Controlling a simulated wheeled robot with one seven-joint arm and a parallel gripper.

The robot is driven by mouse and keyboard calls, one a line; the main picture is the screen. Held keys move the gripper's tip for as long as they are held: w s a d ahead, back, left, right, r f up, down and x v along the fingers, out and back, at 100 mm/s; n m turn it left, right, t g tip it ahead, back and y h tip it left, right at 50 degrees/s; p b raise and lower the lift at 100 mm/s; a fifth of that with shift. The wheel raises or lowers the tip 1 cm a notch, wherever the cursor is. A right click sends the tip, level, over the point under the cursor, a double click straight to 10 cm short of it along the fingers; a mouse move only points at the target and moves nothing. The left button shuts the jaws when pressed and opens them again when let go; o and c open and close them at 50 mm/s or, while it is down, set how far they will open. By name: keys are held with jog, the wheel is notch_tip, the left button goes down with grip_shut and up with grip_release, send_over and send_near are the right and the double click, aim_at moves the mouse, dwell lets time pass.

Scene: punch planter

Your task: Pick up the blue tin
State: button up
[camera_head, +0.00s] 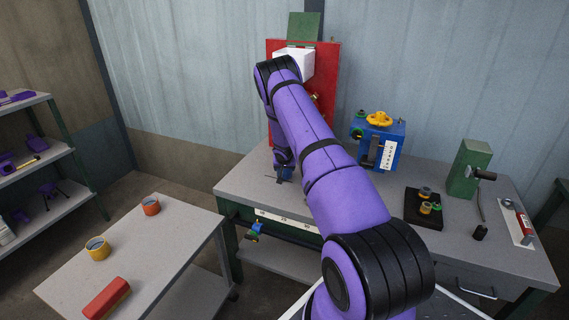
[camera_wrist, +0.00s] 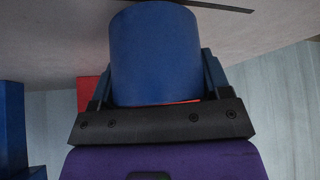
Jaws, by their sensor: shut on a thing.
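The blue tin (camera_wrist: 155,50) fills the upper middle of the wrist view as a plain blue cylinder. My gripper (camera_wrist: 157,75) is shut on it, with one dark finger on each side. In the head view my gripper (camera_head: 284,172) points down at the left part of the grey workbench (camera_head: 245,185). There the tin shows only as a small dark blue patch (camera_head: 287,174), mostly hidden by the gripper. I cannot tell whether the tin touches the bench top.
A red panel (camera_head: 330,85) stands behind my arm. Right of it are a blue machine with a yellow wheel (camera_head: 379,119), a black tray (camera_head: 412,212) with small round parts and a green block (camera_head: 468,168). A lower table (camera_head: 150,250) at left holds yellow and orange tins and a red block.

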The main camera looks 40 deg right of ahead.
jog(key=s+a, duration=2.7)
jog(key=shift+s+a, duration=0.2)
jog(key=shift+s, duration=0.05)
